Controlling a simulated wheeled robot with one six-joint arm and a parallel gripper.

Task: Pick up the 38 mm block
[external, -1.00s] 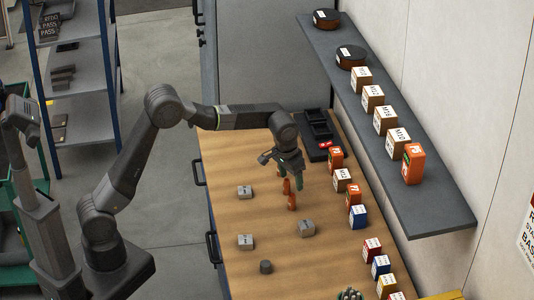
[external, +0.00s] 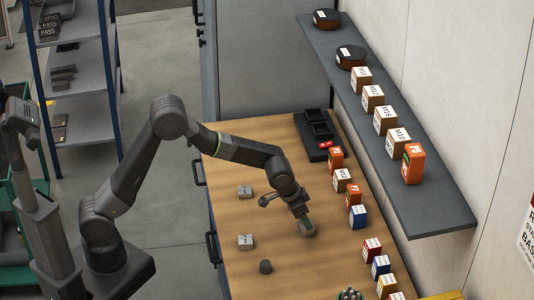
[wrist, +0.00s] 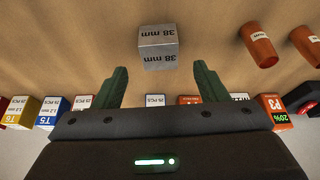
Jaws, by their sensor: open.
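The 38 mm block (wrist: 158,48) is a grey metal cube with "38 mm" printed on its faces. In the wrist view it sits on the wooden bench at the top centre, just beyond my fingertips and in line with the gap between them. My gripper (wrist: 161,78) is open, its two green fingers apart with nothing between them. In the external view my gripper (external: 306,227) points down low over the bench, at the block's place, and largely hides the block.
Two orange cylinders, one of them here (wrist: 259,46), are right of the block in the wrist view.

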